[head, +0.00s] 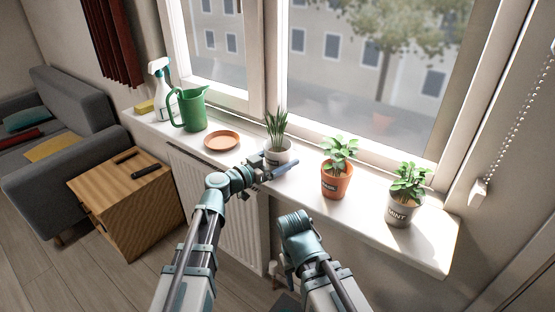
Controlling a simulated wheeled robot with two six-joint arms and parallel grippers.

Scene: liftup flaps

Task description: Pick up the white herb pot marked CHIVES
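The white herb pot (286,153) with tall thin green leaves stands upright on the windowsill, near its middle. Its lettering is mostly hidden behind my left gripper. My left gripper (270,165) is at the pot's front, low near the sill. Its fingers look spread, one to the left of the pot and one at its front right. I cannot tell whether either touches the pot. My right arm is bent low in front of the sill, away from the pots. Its fingers cannot be made out.
On the windowsill (355,212) stand a terracotta herb pot (334,183) and a grey pot marked MINT (402,213) to the right. An orange saucer (221,141), green jug (192,112), spray bottle (159,85) and yellow sponge (145,106) are left. The window is behind.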

